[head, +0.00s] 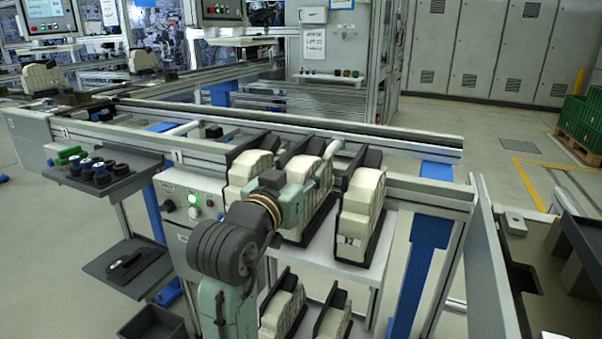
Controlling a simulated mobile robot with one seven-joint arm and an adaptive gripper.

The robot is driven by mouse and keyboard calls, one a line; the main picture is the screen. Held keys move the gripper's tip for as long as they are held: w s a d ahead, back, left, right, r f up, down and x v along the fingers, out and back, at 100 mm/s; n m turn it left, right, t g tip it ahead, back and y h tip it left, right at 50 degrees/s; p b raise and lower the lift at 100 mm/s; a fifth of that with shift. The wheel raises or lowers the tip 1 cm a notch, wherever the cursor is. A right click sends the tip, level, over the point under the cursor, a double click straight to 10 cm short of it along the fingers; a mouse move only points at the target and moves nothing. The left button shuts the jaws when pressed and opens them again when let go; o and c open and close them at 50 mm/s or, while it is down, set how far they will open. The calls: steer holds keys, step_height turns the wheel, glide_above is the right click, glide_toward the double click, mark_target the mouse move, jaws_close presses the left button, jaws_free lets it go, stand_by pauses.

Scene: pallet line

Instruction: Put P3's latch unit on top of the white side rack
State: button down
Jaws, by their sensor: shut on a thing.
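Three beige moulded units with dark side plates stand in a row beside the conveyor rail: a left one (250,172), a middle one (304,232) and a right one (360,212). They look alike, and I cannot read a P3 mark or tell which is the latch unit. They stand at a white shelf (384,268), which seems to be the top of the white side rack. My arm reaches up across the left and middle units. Its wrist is over the middle unit and covers part of it. My fingertips and what they hold are hidden behind the arm.
More beige units (283,310) stand on a level below. A control box (192,203) with a lit green lamp is left of the arm. The rail (420,143) runs behind the units. A dark bin (520,285) is at right. Green crates (582,128) stand far right.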

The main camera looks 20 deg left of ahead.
steer(key=shift+f, duration=0.15)
steer(key=c, duration=0.9)
jaws_free()
steer(key=shift+r, duration=0.25)
steer(key=s+b, duration=0.1)
steer(key=s, duration=1.1)
steer(key=shift+a, duration=0.2)
